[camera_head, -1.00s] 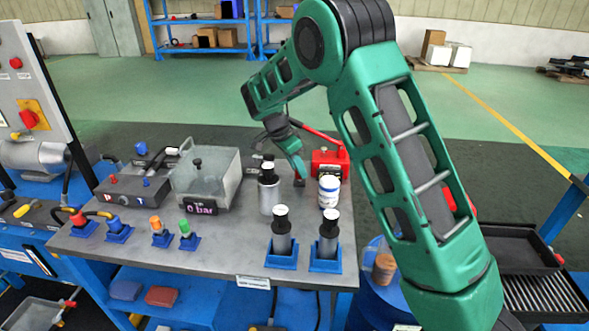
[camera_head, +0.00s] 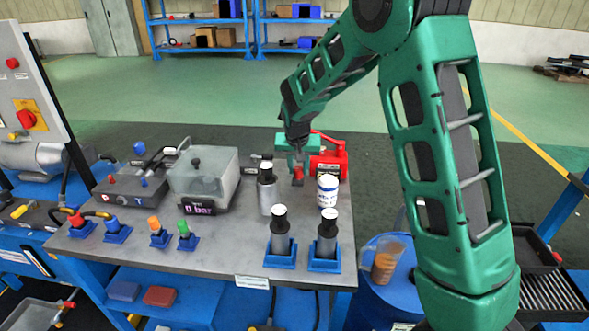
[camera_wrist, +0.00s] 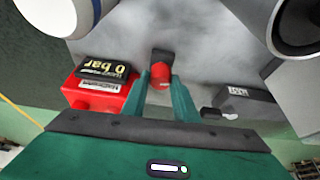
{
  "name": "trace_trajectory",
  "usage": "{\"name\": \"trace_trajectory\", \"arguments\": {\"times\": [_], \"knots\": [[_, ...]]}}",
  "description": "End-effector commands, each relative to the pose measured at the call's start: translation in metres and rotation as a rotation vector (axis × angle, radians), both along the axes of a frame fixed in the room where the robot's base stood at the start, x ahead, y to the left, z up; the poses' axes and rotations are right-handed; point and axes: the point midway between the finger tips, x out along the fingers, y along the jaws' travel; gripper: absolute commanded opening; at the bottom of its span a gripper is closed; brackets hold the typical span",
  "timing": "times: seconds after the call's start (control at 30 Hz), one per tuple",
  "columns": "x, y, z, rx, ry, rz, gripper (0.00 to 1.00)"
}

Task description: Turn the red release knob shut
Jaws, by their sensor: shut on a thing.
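The red release knob (camera_wrist: 161,76) sits between the two green fingertips of my gripper (camera_wrist: 160,92) in the wrist view, close to the bench top. My gripper is shut on it. In the head view my gripper (camera_head: 298,158) reaches down at the back of the bench, and the red knob (camera_head: 298,174) shows just below it. The knob is on the left side of a red hand pump (camera_head: 329,158). In the wrist view the red body with a "0 bar" display (camera_wrist: 104,72) lies left of my fingers. How far the knob is turned cannot be told.
A white canister (camera_head: 328,190) stands in front of the red pump. A grey cylinder (camera_head: 267,192) with a black top stands left of it. Two more cylinders stand in blue holders near the front edge. A lidded grey box (camera_head: 203,178) is further left.

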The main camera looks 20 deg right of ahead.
Motion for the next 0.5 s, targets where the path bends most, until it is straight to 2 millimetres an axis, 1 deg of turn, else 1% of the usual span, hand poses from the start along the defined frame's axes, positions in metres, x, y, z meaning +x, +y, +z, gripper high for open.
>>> {"name": "trace_trajectory", "arguments": {"times": [0.03, 0.5], "knots": [[0.0045, 0.0010, 0.0048, 0.005, -0.016, 0.044, 0.04], [0.0045, -0.0026, 0.0043, 0.002, -0.017, 0.490, 0.04]]}}
